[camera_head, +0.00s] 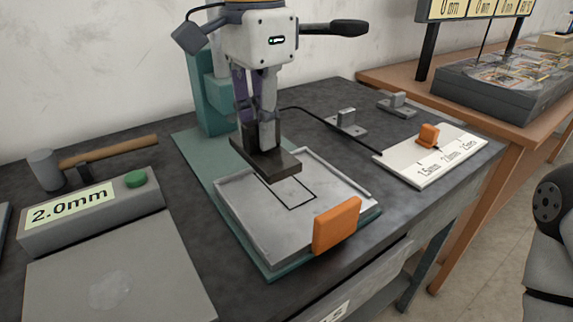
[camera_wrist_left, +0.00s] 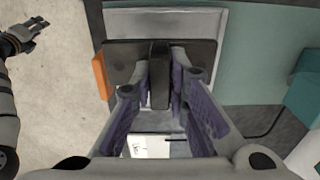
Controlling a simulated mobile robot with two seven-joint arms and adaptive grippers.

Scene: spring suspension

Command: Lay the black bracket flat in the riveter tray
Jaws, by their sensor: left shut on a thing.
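The black bracket (camera_head: 277,166) is a dark plate with an upright rib. My left gripper (camera_head: 259,143) is shut on the rib and holds the plate below its fingers. The bracket is over the back part of the grey riveter tray (camera_head: 250,222), partly covering a black outline drawn there; I cannot tell how large the gap beneath it is. In the left wrist view the bracket (camera_wrist_left: 125,62) lies across the fingertips (camera_wrist_left: 160,88), its rib between them. My right gripper (camera_wrist_left: 22,38) shows small at the left of that view, fingers apart and empty.
An orange block (camera_head: 337,226) stands at the tray's front right edge. A hammer (camera_head: 95,155) and a box marked 2.0mm (camera_head: 95,215) are left. A white marked board (camera_head: 430,165) with an orange piece, and small metal brackets (camera_head: 347,122), are right.

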